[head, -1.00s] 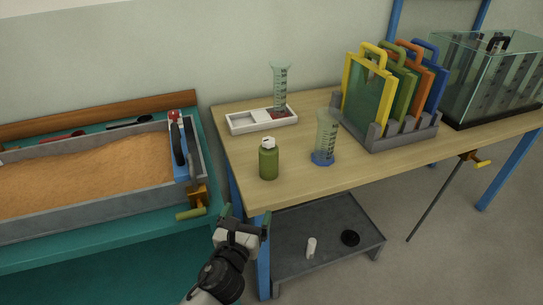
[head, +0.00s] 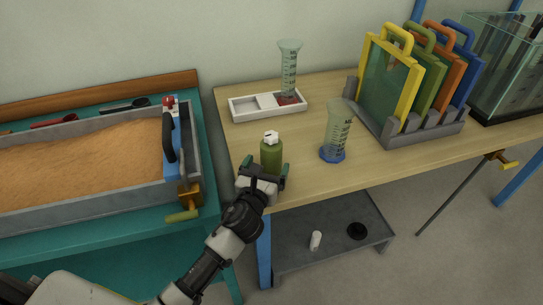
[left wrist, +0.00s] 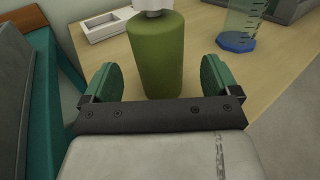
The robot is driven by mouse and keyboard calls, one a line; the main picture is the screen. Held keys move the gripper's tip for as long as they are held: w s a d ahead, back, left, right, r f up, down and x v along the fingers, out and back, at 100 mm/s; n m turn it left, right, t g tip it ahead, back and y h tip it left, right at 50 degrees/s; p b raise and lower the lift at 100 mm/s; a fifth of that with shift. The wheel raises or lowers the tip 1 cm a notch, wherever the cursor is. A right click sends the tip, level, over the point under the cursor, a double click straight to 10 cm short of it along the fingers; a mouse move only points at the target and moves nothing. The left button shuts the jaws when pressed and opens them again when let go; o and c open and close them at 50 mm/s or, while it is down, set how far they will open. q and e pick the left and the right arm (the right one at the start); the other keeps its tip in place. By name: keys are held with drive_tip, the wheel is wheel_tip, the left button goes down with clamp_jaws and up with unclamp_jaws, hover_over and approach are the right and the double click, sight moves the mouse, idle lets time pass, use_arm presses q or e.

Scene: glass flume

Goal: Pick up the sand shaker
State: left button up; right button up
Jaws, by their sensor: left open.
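The sand shaker looks to be the green bottle with a white cap (head: 271,152), upright near the left front corner of the wooden table. In the left wrist view the green bottle (left wrist: 156,55) stands just ahead of the fingers, roughly centred between them. My left gripper (head: 263,172) is open, at the table's front edge beside the bottle's lower part. Its two green finger pads also show in the left wrist view (left wrist: 160,82), one on each side, with gaps to the bottle. My right gripper is not in view.
A graduated beaker with a blue base (head: 336,135) stands right of the bottle. A white tray (head: 240,112) with a measuring cylinder (head: 289,70) is behind it. Coloured panels stand in a grey rack (head: 412,134) farther right. A sand-filled trough (head: 85,165) is at left.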

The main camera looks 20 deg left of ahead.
use_arm(q)
drive_tip(key=w, duration=0.5)
drive_tip(key=shift+a+f, duration=0.1)
drive_tip(key=shift+f, duration=0.1)
drive_tip(key=shift+s, duration=0.1)
drive_tip(key=c, duration=1.1)
drive_tip(key=shift+r, duration=0.15)
